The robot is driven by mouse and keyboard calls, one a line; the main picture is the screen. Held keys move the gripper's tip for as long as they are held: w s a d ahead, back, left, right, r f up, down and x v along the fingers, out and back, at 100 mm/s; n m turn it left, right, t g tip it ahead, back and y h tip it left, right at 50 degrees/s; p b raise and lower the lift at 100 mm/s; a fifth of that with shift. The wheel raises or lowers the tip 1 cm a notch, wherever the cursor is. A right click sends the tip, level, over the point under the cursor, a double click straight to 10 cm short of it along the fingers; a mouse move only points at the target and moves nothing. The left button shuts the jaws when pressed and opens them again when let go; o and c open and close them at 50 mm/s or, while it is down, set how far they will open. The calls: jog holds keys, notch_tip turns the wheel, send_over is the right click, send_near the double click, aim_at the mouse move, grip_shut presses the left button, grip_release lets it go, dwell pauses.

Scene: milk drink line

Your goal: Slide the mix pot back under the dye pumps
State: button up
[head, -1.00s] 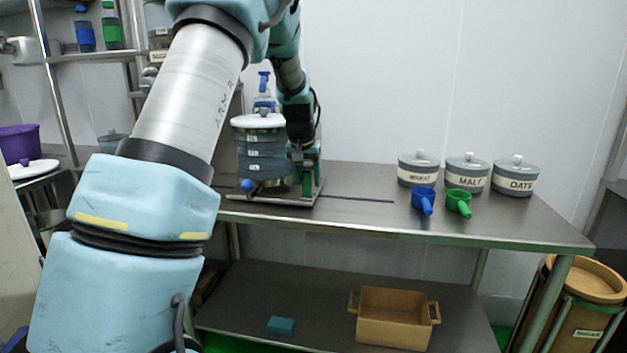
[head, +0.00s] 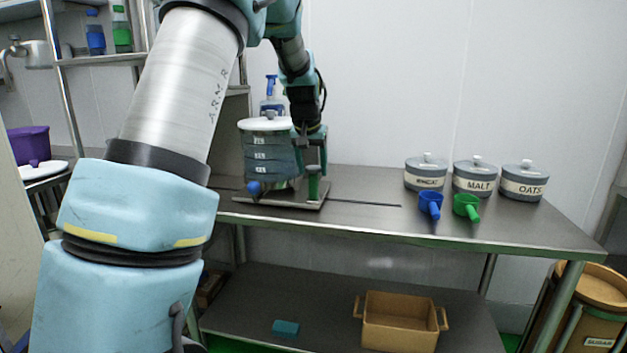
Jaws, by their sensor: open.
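A grey-blue, see-through pot with pale level labels (head: 270,155), which looks like the mix pot, stands upright under a white lid (head: 265,124). A blue knob (head: 254,189) is low on its front left. It stands on a flat metal plate (head: 285,201) on the steel table, and an upright green-topped handle (head: 314,186) rises at the plate's right. My gripper (head: 312,164) is open and points down just above this handle, right of the pot; whether the fingers touch it I cannot tell. A blue-topped pump bottle (head: 271,103) shows behind the pot, partly hidden.
A dark slot (head: 365,204) runs right from the plate along the table (head: 380,223). Blue (head: 430,204) and green (head: 466,206) scoops lie farther right, before the wheat (head: 425,174), malt (head: 474,178) and oats (head: 523,183) jars. The table between plate and scoops is clear.

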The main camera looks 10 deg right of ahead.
jog(key=v, duration=0.6)
jog(key=s+a+f+n+g+y+p, duration=0.1)
jog(key=s+a+f, duration=0.4)
jog(key=s+a, duration=0.6)
jog(key=s+a+f+n+g+p, duration=0.1)
jog(key=s+a+f, duration=0.4)
jog(key=s+a, duration=0.6)
jog(key=shift+s+a+f+n+g+y+p, duration=0.2)
jog(key=shift+s+f+n+g+y+p, duration=0.15)
jog(key=shift+s+n+p, duration=0.75)
